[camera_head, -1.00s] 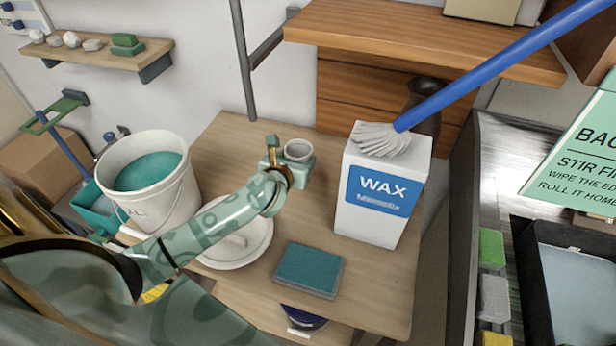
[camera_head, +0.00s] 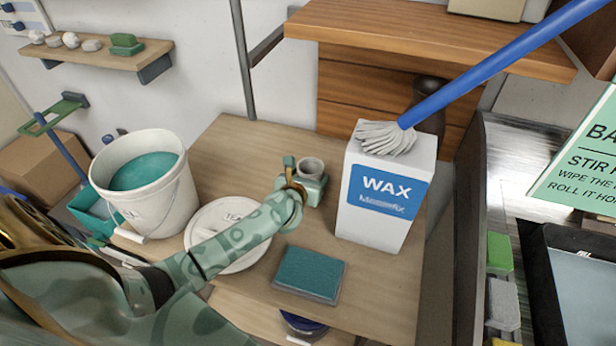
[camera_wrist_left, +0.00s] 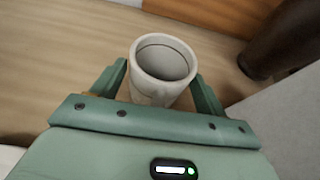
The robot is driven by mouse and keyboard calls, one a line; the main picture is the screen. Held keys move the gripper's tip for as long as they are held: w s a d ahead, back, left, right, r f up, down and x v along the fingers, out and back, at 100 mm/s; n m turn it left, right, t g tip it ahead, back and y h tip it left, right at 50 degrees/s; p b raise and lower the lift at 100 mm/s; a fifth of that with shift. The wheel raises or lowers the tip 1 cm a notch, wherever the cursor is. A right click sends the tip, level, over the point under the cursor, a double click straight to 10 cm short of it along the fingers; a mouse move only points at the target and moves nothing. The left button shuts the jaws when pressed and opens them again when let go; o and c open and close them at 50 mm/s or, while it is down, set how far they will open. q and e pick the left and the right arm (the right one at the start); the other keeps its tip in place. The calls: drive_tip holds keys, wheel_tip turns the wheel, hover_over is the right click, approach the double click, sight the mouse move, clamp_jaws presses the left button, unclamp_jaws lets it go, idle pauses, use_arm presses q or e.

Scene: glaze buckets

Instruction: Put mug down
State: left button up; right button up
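The small pale grey mug (camera_head: 310,167) is upright and empty inside, over the back middle of the wooden table (camera_head: 225,150). My left gripper (camera_head: 305,182) is shut on it, with a green finger on each side. In the left wrist view the mug (camera_wrist_left: 160,75) sits between the two fingers of the gripper (camera_wrist_left: 160,88), its rim above them. The gripper hides the mug's lower part, so I cannot tell whether its base touches the table. My right gripper is not in view.
A white WAX box (camera_head: 388,215) stands close right of the mug. A round white lid (camera_head: 205,218) lies partly under my left arm. A teal pad (camera_head: 310,272) lies near the front. A white bucket (camera_head: 150,205) stands at left. Bare table lies behind the mug.

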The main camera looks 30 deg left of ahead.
use_arm(q)
drive_tip(key=shift+o, duration=0.6)
drive_tip(key=shift+r, duration=0.15)
drive_tip(key=shift+s+d+r, duration=0.1)
drive_tip(key=shift+s+r, duration=0.05)
drive_tip(key=shift+s, duration=0.1)
drive_tip(key=p+v, duration=0.2)
drive_tip(key=v, duration=0.9)
drive_tip(key=shift+s, duration=0.25)
